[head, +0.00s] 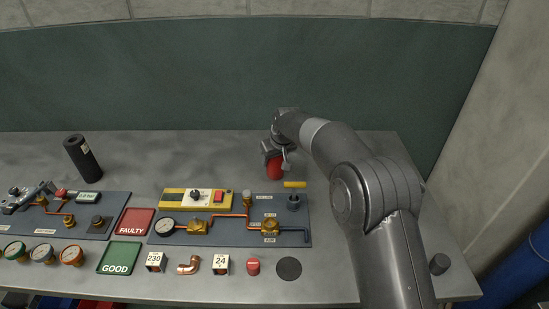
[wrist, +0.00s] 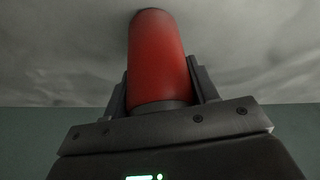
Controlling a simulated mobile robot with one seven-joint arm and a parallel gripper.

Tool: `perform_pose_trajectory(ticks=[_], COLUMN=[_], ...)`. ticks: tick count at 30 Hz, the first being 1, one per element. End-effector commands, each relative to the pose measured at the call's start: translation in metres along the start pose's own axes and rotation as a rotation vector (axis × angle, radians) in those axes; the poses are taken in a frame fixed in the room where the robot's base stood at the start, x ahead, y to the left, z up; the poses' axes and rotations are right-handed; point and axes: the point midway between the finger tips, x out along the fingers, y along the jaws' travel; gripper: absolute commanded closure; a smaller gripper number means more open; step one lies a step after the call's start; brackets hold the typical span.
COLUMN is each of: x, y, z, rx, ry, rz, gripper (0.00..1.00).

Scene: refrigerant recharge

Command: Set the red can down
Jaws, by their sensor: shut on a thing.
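The red can (head: 275,168) is between the fingers of my gripper (head: 276,155), at the back right of the bench, behind the right panel. In the wrist view the red can (wrist: 157,60) stands out from between the two dark fingers (wrist: 160,92), which are shut on it. Its far end is at or close to the grey bench surface (wrist: 60,45); I cannot tell whether it touches. The near end of the can is partly hidden by the gripper body.
A panel (head: 180,238) with pipes, a gauge and a yellow-handled valve (head: 294,184) lies just in front of the can. A black cylinder (head: 82,158) stands at the back left. Red FAULTY (head: 133,222) and green GOOD (head: 119,258) trays lie left. Bench between cylinder and can is clear.

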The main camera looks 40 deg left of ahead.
Motion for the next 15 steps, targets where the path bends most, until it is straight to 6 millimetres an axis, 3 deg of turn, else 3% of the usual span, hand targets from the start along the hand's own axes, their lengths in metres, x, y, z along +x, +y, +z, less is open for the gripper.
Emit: perform_pose_trajectory(ticks=[2, 3, 10, 15], x=[0.002, 0.0023, 0.0021, 0.0021], y=[0.0002, 0.0001, 0.0002, 0.0002], z=[0.0007, 0.0011, 0.0011, 0.001], rx=[0.0, 0.0, 0.0, 0.0], ry=[0.001, 0.0, -0.001, -0.001], rz=[0.0, 0.0, 0.0, 0.0], gripper=[0.78, 0.44, 0.25, 0.24])
